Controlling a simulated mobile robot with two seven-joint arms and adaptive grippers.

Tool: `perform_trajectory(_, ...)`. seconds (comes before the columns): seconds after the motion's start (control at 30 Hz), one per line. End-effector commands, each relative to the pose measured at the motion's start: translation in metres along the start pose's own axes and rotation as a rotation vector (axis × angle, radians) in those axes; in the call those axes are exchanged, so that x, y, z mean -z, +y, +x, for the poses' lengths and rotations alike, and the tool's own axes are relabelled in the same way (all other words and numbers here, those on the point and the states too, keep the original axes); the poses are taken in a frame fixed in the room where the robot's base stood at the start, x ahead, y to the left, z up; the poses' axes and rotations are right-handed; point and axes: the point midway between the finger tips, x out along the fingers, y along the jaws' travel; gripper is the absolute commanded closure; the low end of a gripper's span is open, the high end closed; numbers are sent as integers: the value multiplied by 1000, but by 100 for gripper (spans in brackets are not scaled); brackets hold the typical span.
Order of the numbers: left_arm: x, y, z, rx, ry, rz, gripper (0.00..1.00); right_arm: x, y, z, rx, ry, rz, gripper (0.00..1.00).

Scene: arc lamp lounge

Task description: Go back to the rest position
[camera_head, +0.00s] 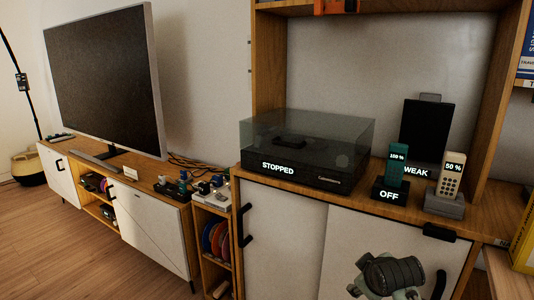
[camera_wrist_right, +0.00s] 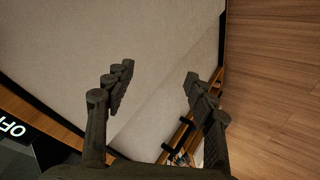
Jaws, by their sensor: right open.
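My right gripper (camera_wrist_right: 158,80) shows in the right wrist view with its two dark fingers spread apart. Nothing is between the fingers. Beyond them are a pale surface and the wood floor. In the head view, part of my right arm shows at the bottom right, in front of the white cabinet doors; its fingers cannot be made out there. My left gripper is in neither view.
A wooden cabinet (camera_head: 225,173) bears a turntable (camera_head: 300,150) labelled STOPPED, a teal handset (camera_head: 397,165) and a beige handset (camera_head: 449,180). A large television (camera_head: 105,80) stands on a low sideboard (camera_head: 150,230). The wood floor (camera_head: 60,260) at left is clear.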

Motion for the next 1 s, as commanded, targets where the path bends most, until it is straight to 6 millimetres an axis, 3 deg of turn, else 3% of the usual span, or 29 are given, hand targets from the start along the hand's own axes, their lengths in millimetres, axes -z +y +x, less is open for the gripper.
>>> perform_trajectory(0.03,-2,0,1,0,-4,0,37,-38,-26,11,36,-49,42,45)
perform_trajectory(0.17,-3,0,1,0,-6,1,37,-120,-80,25,100,-153,164,45)
perform_trajectory(0.3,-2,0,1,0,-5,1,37,-207,-135,22,152,-269,287,45)
perform_trajectory(0.4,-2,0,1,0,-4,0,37,-257,-166,12,173,-340,360,45)
perform_trajectory(0.5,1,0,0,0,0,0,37,-292,-187,2,185,-392,411,45)
perform_trajectory(0.67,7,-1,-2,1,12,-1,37,-317,-201,-7,190,-430,452,45)
perform_trajectory(1.0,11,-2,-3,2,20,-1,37,-319,-202,-7,191,-433,455,45)
